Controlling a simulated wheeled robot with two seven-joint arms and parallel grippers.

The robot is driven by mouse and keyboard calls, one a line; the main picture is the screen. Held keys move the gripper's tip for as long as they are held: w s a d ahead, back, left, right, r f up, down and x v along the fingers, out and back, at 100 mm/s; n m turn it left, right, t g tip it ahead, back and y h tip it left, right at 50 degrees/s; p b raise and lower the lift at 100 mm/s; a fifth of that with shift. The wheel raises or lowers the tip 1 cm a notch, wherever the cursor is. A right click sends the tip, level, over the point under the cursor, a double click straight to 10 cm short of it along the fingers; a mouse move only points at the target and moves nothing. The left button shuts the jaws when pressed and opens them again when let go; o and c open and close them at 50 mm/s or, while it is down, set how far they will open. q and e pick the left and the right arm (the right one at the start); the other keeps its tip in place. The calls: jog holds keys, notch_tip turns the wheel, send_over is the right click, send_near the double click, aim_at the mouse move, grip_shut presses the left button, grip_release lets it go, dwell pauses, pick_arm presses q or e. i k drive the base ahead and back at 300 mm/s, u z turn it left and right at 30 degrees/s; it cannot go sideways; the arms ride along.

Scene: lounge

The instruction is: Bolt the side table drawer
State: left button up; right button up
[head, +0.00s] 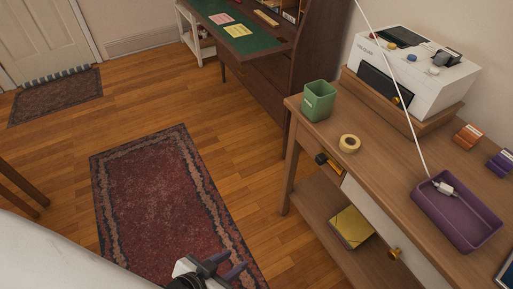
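The wooden side table (385,158) stands at the right. Its front holds a pale drawer front (377,217) with a round brass knob (394,254). Left of the drawer front, a small dark and brass fitting (322,159) sits on the table's front; it may be the bolt, but its position is too small to tell. Whether the drawer is fully closed is unclear. My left gripper (236,266) is at the bottom of the view, over the rug, with its two fingers apart and nothing between them. It is well left of the table. My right gripper is not in view.
On the tabletop are a green cup (318,101), a tape roll (349,143), a white machine (415,75) and a purple tray (455,218) with a white cable. A yellow item (351,228) lies on the lower shelf. A red rug (165,190) covers open floor.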

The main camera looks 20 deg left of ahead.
aim_at(321, 159)
jog(key=z, duration=1.5)
jog(key=k, duration=1.3)
jog(key=u, duration=1.8)
jog(key=i, duration=1)
